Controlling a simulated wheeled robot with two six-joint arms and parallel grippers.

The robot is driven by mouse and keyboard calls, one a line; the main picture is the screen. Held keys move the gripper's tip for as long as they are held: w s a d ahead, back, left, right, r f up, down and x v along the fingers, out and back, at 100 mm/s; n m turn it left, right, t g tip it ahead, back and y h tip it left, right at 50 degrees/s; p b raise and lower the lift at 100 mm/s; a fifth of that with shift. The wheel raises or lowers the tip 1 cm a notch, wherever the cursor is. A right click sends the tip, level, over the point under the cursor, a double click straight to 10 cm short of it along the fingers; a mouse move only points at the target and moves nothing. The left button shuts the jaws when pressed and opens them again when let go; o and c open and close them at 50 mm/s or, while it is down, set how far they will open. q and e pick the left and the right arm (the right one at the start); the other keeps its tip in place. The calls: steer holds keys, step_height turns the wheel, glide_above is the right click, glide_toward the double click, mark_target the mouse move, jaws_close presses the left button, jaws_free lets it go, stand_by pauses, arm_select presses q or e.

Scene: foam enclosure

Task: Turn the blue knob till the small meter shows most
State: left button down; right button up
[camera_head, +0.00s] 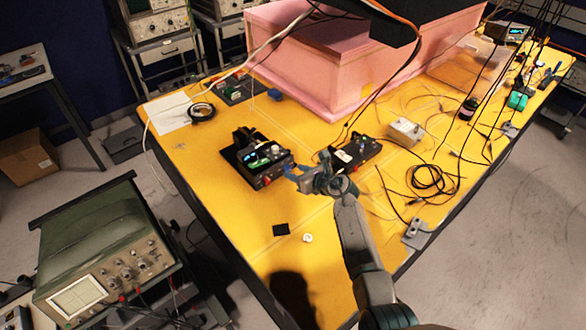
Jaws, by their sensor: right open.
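A black box-shaped device (258,160) stands on the yellow table, with small green and pale parts on its top and small knobs along its front edge. The small meter and its reading are too small to make out. My right gripper (299,180) is open, just right of the device's front corner. A blue patch shows at the fingertips; I cannot tell whether it is the blue knob or part of the gripper. I cannot tell whether the fingers touch the device. My left gripper is not in view.
A second black device (355,152) lies just behind my right gripper. A pink foam box (345,65) fills the table's back. A white box (405,131) and coiled black cable (432,180) lie to the right. The yellow table (235,225) is mostly clear at front left.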

mark_target(288, 168)
steer(key=shift+x, duration=1.2)
steer(key=shift+c, duration=0.4)
jaws_close()
steer(key=shift+s+a+n+t+h, duration=0.15)
steer(key=shift+n+t+h, duration=0.45)
steer(key=shift+n, duration=0.5)
steer(key=shift+f+n+t+h+b, duration=0.1)
steer(key=shift+n+t+h+b, duration=0.3)
steer(key=shift+n+h+b, duration=0.6)
steer(key=shift+n, duration=0.3)
steer(key=shift+y, duration=0.3)
